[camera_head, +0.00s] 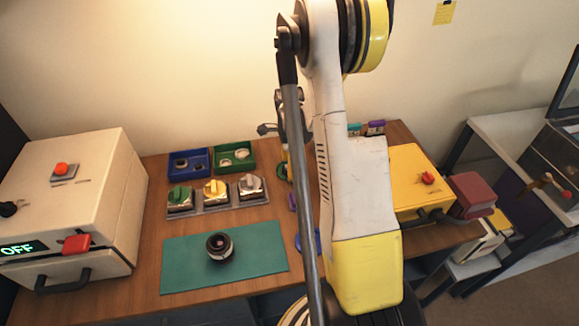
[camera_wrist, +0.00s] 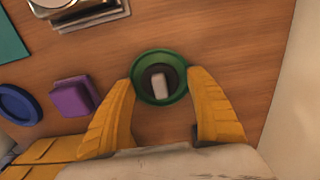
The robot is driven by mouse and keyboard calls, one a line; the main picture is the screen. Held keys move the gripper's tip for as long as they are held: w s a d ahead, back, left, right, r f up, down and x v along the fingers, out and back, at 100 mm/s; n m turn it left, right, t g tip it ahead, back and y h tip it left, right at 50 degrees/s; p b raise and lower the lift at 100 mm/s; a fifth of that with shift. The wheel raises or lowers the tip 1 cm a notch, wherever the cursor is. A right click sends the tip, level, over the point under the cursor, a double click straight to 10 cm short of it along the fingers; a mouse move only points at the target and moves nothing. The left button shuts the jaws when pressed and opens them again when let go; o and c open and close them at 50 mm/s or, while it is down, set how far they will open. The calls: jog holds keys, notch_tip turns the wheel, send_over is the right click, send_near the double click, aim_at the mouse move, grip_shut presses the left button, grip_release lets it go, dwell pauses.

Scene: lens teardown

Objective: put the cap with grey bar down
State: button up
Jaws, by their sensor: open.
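The cap with grey bar (camera_wrist: 158,84) lies inside a green round dish (camera_wrist: 143,92) in the wrist view. It looks like a dark disc with a pale grey bar across its middle. My gripper (camera_wrist: 160,78) is open, with one yellow finger on each side of the dish. I cannot tell whether the fingers touch the dish rim. In the head view my arm hides the gripper and most of this spot; a sliver of the green dish (camera_head: 283,172) shows left of the arm.
A purple block (camera_wrist: 73,97) and a blue dish (camera_wrist: 17,104) stand left of my gripper. A teal mat (camera_head: 182,272) bears a dark lens (camera_head: 219,247). Behind it are a rack of three knobs (camera_head: 233,203), a blue tray (camera_head: 203,171) and a green tray (camera_head: 251,163). A white machine (camera_head: 100,165) stands left.

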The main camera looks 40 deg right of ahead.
notch_tip(320, 180, up, 12)
jog(key=p, duration=0.4)
jog(key=a+r+n+t, duration=0.1)
jog(key=a+r+n, duration=0.4)
jog(key=a+r, duration=0.3)
jog(key=s+a+r+n+t, duration=0.3)
jog(key=s+a+n, duration=0.3)
jog(key=a+n, duration=0.3)
jog(key=s+a+r+n+t, duration=0.3)
jog(key=s+a+r+n, duration=0.2)
jog(key=a+n, duration=0.5)
jog(key=shift+s+a, duration=0.35)
jog(key=shift+a, duration=0.8)
